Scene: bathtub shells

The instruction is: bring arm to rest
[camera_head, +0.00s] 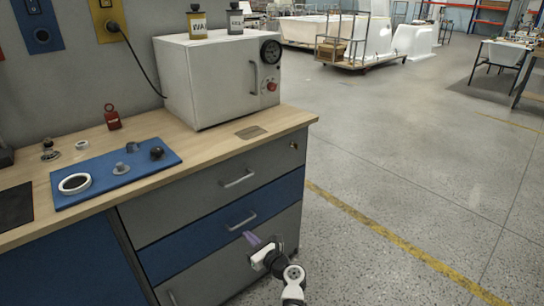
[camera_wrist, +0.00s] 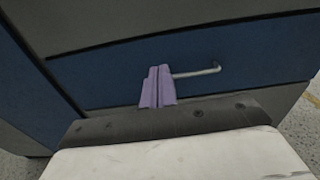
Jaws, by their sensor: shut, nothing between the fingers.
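My gripper (camera_head: 251,238) is low in front of the workbench drawers in the head view, with its purple fingers pointing at the blue drawer. In the wrist view my gripper (camera_wrist: 157,88) has its two purple fingers together, with nothing between them. The blue drawer (camera_head: 190,240) is closed, and its handle (camera_head: 242,221) is just above the fingertips in the head view. In the wrist view the handle (camera_wrist: 195,72) shows to the right of the fingers, partly hidden behind them. I cannot tell whether the fingers touch it.
Grey drawers are above and below the blue one. The floor (camera_head: 400,200) to the right is open. A cart (camera_head: 365,61) stands farther back.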

